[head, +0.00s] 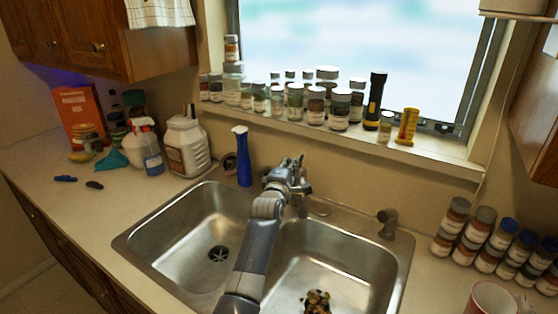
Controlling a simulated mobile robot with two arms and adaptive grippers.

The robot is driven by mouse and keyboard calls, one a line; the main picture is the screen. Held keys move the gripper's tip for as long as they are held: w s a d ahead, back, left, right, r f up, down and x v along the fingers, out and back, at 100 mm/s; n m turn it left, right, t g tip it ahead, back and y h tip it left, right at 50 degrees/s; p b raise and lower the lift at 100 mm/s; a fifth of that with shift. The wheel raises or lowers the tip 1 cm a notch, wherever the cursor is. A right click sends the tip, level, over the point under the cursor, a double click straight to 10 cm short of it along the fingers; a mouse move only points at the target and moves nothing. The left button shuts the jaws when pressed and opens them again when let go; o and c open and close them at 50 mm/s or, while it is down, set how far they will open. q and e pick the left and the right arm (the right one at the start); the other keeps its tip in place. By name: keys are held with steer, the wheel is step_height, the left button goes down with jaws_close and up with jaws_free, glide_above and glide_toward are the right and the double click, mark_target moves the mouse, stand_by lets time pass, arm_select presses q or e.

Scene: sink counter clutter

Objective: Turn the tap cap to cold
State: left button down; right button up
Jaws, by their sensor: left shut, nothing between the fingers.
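The sink (178,262) is a steel double basin set in the counter. My left arm reaches up across its middle divider. My left gripper (295,162) is shut and empty at the back of the sink, in front of the wall below the window. The tap is mostly hidden behind my gripper and wrist; a low metal part of its base (319,208) shows just to the right. The tap cap cannot be made out, and I cannot tell whether the gripper touches it. My right gripper is not in view.
A short grey fixture (388,222) stands at the sink's back right. Several jars line the windowsill (425,150). More jars and a mug (490,299) stand right. Dark scraps (317,301) lie in the right basin.

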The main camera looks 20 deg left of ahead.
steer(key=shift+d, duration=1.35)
